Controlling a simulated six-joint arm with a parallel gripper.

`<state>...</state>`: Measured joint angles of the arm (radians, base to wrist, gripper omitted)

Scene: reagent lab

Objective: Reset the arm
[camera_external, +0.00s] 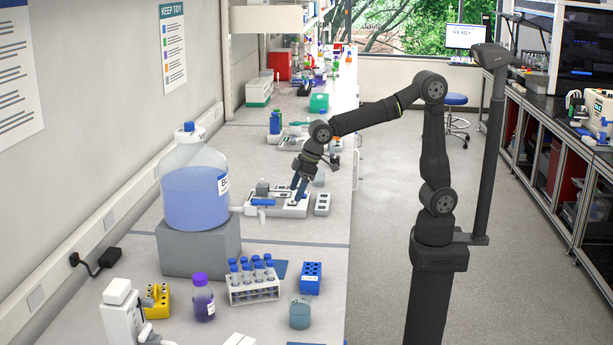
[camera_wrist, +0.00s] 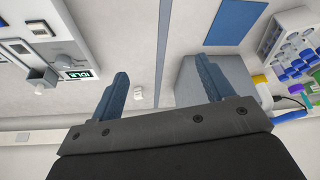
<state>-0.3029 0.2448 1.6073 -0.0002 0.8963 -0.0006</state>
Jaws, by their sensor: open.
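My gripper (camera_external: 300,186) hangs at the end of my bent arm over the bench, above a white instrument (camera_external: 290,207). In the wrist view my gripper (camera_wrist: 160,92) shows two blue fingers spread wide apart with nothing between them. The white instrument (camera_wrist: 40,45) shows at the upper left of the wrist view, with a small screen reading "IDLE". I cannot tell from these views how close the fingertips are to the instrument.
A large bottle of blue liquid (camera_external: 195,190) stands on a grey block (camera_external: 200,250). In front are a white tube rack (camera_external: 253,291), a blue rack (camera_external: 311,278), a beaker (camera_external: 300,313) and a purple-capped bottle (camera_external: 202,300). The floor (camera_external: 375,270) beside the bench is clear.

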